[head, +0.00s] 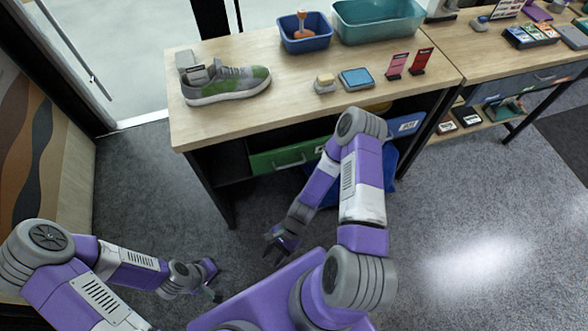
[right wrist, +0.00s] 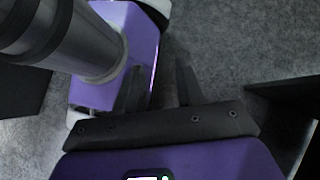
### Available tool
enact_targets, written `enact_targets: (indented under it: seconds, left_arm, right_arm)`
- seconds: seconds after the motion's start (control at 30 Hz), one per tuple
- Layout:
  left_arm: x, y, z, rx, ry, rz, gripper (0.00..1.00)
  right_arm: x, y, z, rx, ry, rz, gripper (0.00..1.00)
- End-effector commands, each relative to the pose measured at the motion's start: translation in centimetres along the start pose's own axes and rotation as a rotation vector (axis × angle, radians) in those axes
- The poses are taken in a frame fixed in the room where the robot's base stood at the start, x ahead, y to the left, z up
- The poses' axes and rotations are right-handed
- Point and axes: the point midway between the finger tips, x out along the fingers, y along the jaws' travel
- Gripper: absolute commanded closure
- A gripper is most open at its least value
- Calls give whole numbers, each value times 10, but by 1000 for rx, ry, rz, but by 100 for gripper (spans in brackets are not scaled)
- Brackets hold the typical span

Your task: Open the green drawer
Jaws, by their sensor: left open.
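The green drawer (head: 283,158) is under the left part of the wooden workbench, with a pale bar handle (head: 290,163) on its front. A dark gap shows above its front; I cannot tell whether it is pulled out slightly. My forearm covers its right end. My right gripper (head: 281,246) hangs low over the floor, in front of and below the drawer, apart from the handle. In the right wrist view its fingers (right wrist: 160,88) are spread with only floor and my own body behind them. My left gripper (head: 213,283) is open and empty, low at the left, far from the drawer.
The workbench (head: 225,128) carries a grey-green sneaker (head: 226,84), a blue bin (head: 305,36), a teal tub (head: 376,22), a brush (head: 325,83) and a blue sponge (head: 356,79). A blue drawer (head: 405,126) is right of my arm. Grey floor left of the bench is clear.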

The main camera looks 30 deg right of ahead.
Motion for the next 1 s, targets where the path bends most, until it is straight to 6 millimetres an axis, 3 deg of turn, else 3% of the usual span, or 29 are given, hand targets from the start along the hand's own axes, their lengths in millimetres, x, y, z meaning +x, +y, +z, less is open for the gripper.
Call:
enact_targets:
  seconds: [0.07, 0.17, 0.27, 0.4, 0.5, 0.63, 0.77, 1.0]
  left_arm:
    - [5, -2, 0, 0, 0, 0, 57]
    - [8, -3, 0, 1, 0, 0, 57]
    - [11, -4, 0, 0, 0, 0, 57]
    - [15, -5, -1, 1, 0, 0, 57]
    - [17, -6, -1, 1, 0, 0, 57]
    - [18, -7, -1, 1, 0, 0, 57]
    - [19, -7, -1, 1, 0, 0, 57]
    - [25, -9, -1, 1, 0, 0, 57]
  right_arm:
    - [9, -15, 0, 346, -199, -76, 62]
    - [1, -50, -3, 737, -485, -184, 62]
    - [-28, -89, -26, 1078, -815, -317, 62]
    - [-89, -122, -90, 1401, -1295, -524, 62]
    - [-130, -120, -140, 1509, -1587, -661, 62]
    - [-166, -106, -186, 1548, -1841, -786, 62]
    - [-180, -100, -203, 1548, -1944, -835, 62]
    - [-188, -132, -204, 1546, -1952, -837, 62]
